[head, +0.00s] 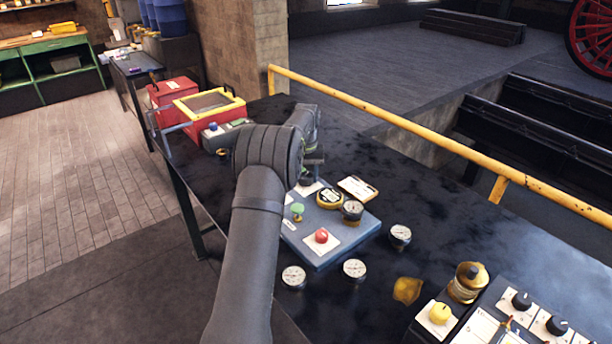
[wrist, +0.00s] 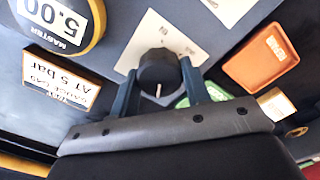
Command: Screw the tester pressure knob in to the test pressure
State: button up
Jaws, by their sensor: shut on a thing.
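The black pressure knob (wrist: 157,70) stands on a white label plate (wrist: 165,35) in the wrist view. Its white pointer line faces the bottom of that picture. My gripper (wrist: 160,78) has one finger on each side of the knob and is shut on it. The knob (head: 306,181) shows just below my gripper (head: 311,170).
A card (wrist: 62,80) mentioning 5 bar lies beside the master gauge. An orange tray (wrist: 262,57) is right of the gripper. A red button (head: 321,236) and several dial gauges (head: 400,235) are nearby. A yellow rail (head: 420,125) runs along the bench's far side.

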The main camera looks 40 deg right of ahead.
aim_at(306, 175)
jog(key=o, duration=1)
jog(key=shift+r, duration=0.1)
notch_tip(306, 175, up, 17)
jog(key=shift+r, duration=0.15)
notch_tip(306, 175, down, 18)
jog(key=shift+r, duration=0.25)
dwell(0.6)
jog(key=shift+r, duration=0.1)
